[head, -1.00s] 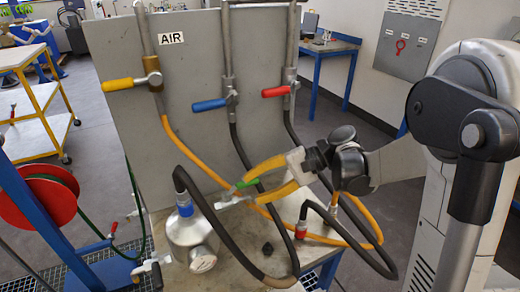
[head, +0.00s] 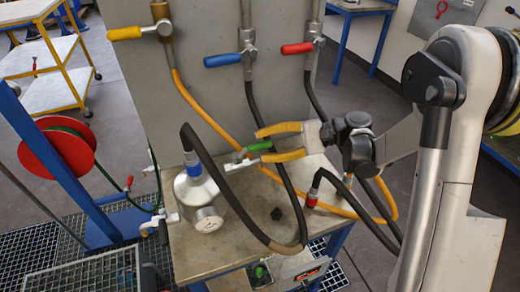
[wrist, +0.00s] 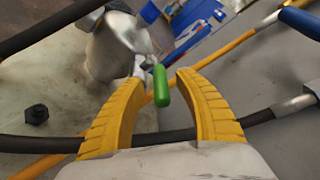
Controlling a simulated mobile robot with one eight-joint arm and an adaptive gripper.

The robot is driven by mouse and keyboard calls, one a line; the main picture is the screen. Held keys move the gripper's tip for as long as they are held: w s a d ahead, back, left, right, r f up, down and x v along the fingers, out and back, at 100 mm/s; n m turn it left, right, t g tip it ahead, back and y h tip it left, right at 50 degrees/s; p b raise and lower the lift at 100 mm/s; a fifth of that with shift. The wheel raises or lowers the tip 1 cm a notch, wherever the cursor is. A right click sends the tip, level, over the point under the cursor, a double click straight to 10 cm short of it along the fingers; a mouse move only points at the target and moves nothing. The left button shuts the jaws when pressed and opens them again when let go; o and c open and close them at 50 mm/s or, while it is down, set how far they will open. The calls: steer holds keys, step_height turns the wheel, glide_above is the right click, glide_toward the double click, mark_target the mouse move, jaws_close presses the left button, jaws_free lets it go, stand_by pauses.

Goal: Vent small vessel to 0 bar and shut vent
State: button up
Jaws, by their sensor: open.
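The small vessel (head: 200,198) is a metal pot standing on the bench, with a blue-collared black hose on top. Its round gauge (head: 208,219) faces front; the needle is too small to read. A valve with a green handle (head: 258,147) sticks out on the vessel's right. My gripper (head: 261,146) is open, its yellow fingers on either side of the green handle. In the wrist view the green handle (wrist: 161,86) lies between the fingertips, with gaps showing on both sides. Whether this valve is open or shut I cannot tell.
The bench top (head: 240,245) has a black knob (head: 276,214) on it. Black and yellow hoses loop close around my gripper. Yellow (head: 125,33), blue (head: 223,60) and red (head: 297,48) handles sit on the panel behind. A white valve (head: 155,222) is left of the vessel.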

steer(key=shift+a+f, duration=0.1)
steer(key=shift+a, duration=0.4)
jaws_close()
steer(key=shift+w+a, duration=0.1)
